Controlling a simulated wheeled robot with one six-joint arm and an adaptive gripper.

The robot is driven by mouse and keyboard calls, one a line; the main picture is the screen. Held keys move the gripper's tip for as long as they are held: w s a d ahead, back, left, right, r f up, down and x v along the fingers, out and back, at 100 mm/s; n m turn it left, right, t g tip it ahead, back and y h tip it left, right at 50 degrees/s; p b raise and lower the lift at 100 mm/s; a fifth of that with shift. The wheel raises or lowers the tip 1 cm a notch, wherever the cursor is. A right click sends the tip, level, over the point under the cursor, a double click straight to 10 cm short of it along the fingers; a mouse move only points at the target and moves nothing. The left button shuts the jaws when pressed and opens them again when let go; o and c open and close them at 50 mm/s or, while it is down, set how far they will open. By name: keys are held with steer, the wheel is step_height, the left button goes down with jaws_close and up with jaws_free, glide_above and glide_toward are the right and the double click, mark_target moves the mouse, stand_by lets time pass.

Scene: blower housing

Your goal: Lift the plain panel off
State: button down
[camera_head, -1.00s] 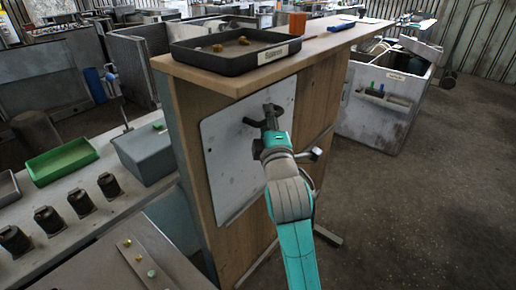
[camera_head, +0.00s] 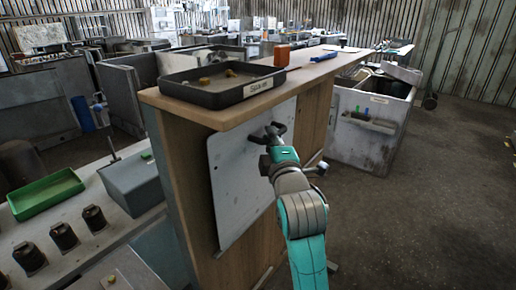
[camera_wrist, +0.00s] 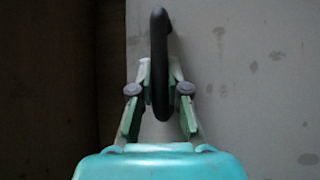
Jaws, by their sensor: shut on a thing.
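The plain panel (camera_head: 230,198) is a pale grey sheet upright in front of the wooden side of the counter housing (camera_head: 188,165). Its upper edge is just below the overhanging worktop in the head view. A black bar handle (camera_head: 277,130) stands out from its face near the upper right. My gripper (camera_head: 270,146) is shut on this handle. In the wrist view the fingers (camera_wrist: 160,88) close on both sides of the dark handle (camera_wrist: 159,50), with the spotted panel (camera_wrist: 245,80) behind. My arm hides part of the panel's right side.
A black tray (camera_head: 222,97) with small pieces sits on the worktop (camera_head: 325,68) above the panel. A bench with a green tray (camera_head: 45,193) is left; a grey bin (camera_head: 362,145) stands right. The floor at right is clear.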

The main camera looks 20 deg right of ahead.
steer(key=d+r, duration=0.5)
steer(key=d, duration=0.5)
steer(key=s+d, duration=0.4)
steer(key=s, duration=0.2)
steer(key=shift+s+d+r, duration=0.15)
steer(key=shift+s+d, duration=0.1)
steer(key=shift+d, duration=0.05)
steer(key=shift+w, duration=0.1)
